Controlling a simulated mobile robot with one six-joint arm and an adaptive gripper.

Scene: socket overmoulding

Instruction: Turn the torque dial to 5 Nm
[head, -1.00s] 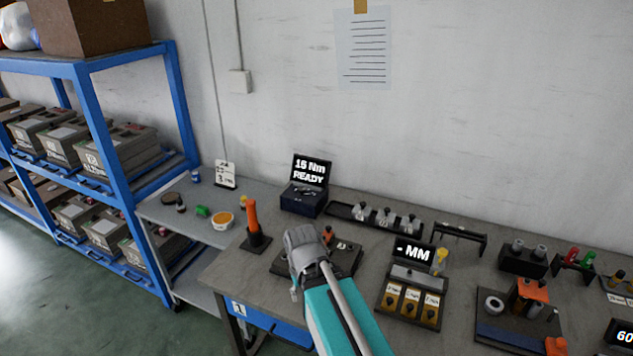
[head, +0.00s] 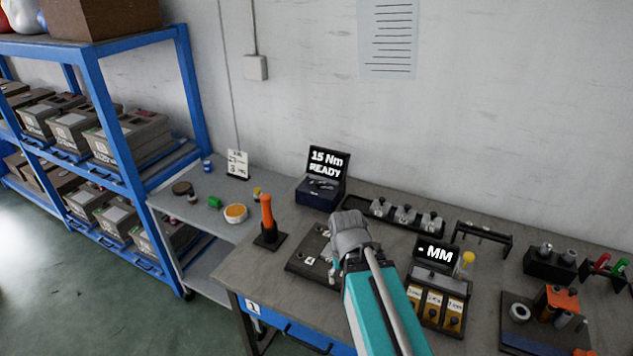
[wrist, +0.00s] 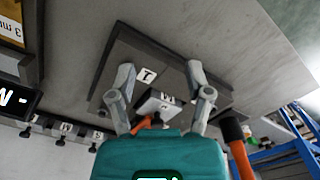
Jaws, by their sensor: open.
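The torque display (head: 327,163) reads "15 Nm READY" and stands on a small dark blue box (head: 318,194) at the back of the bench. I cannot make out a dial on it. An orange-handled tool (head: 266,212) stands upright in a black base, left of my gripper. My gripper (head: 334,272) is over the dark plate (head: 303,258) on the bench, in front of and apart from the display box.
An "MM" display (head: 436,252) with a labelled box stands right of my arm. A black rack with several grey parts (head: 404,214) lies along the wall. A grey side table (head: 205,222) and blue shelving (head: 103,120) are at left. Bare bench (head: 255,262) shows at the front left.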

